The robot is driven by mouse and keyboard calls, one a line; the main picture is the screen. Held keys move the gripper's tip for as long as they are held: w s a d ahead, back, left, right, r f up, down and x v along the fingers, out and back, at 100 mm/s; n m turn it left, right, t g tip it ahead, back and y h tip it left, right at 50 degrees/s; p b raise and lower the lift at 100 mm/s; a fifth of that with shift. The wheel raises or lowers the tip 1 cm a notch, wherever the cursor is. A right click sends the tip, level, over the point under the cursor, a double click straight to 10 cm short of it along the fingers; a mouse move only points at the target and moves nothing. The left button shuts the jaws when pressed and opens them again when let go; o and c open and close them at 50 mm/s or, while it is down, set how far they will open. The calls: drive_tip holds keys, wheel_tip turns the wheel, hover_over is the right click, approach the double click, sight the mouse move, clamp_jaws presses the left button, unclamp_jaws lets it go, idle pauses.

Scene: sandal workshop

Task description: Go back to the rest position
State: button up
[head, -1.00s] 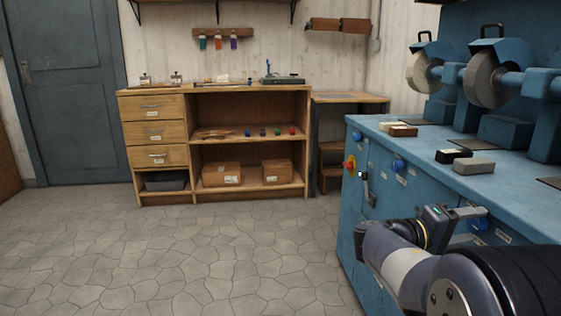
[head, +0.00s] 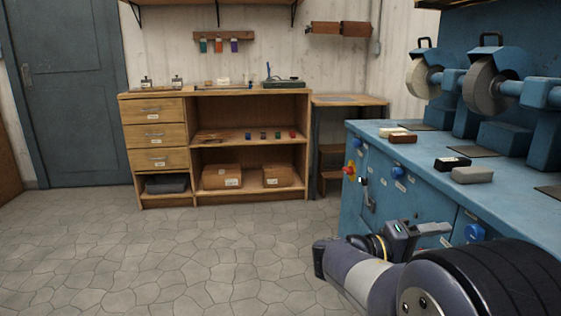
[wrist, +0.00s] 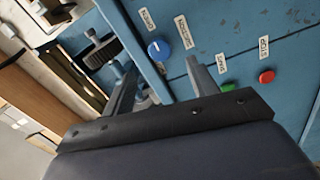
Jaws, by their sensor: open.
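My gripper (head: 418,231) is in front of the blue grinder bench (head: 365,225), at the lower right of the head view. In the wrist view its two fingers (wrist: 162,82) stand apart with nothing between them. The bench's blue front panel (wrist: 205,35) lies beyond the fingers. On that panel are a blue button (wrist: 158,49), a green button (wrist: 228,87) and a red button (wrist: 266,77). I cannot tell the exact gap between the fingertips and the panel.
Two grinding wheels (head: 482,84) (head: 419,78) stand on the bench, with several small blocks (head: 472,175) near its front edge. A wooden cabinet (head: 248,95) with drawers and shelves stands at the back wall. The stone floor (head: 170,255) at left is clear.

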sight(470, 233)
drive_tip(key=d+b, duration=0.1)
drive_tip(key=d, duration=0.1)
drive_tip(key=d+b, duration=0.1)
drive_tip(key=d, duration=0.2)
drive_tip(key=w+d, duration=0.1)
drive_tip(key=d, duration=0.2)
drive_tip(key=shift+b, duration=0.4)
drive_tip(key=shift+r+n+p, duration=0.3)
drive_tip(key=shift+r+p, duration=0.1)
drive_tip(key=shift+p, duration=0.4)
drive_tip(key=shift+n+p, duration=0.3)
drive_tip(key=shift+p, duration=0.2)
drive_tip(key=n+p, duration=0.3)
drive_tip(key=p, duration=0.2)
drive_tip(key=shift+n+p, duration=0.35)
drive_tip(key=shift+n, duration=0.05)
drive_tip(key=n+p, duration=0.3)
drive_tip(key=p, duration=0.2)
drive_tip(key=shift+r+n+p, duration=0.1)
drive_tip(key=shift+n+p, duration=0.25)
drive_tip(key=shift+n, duration=0.05)
drive_tip(key=n+p, duration=0.4)
drive_tip(key=p, duration=0.2)
drive_tip(key=shift+t, duration=0.3)
drive_tip(key=n+p, duration=0.3)
drive_tip(key=p, duration=0.1)
drive_tip(key=shift+p, duration=0.4)
drive_tip(key=n+p, duration=0.2)
drive_tip(key=shift+n, duration=0.3)
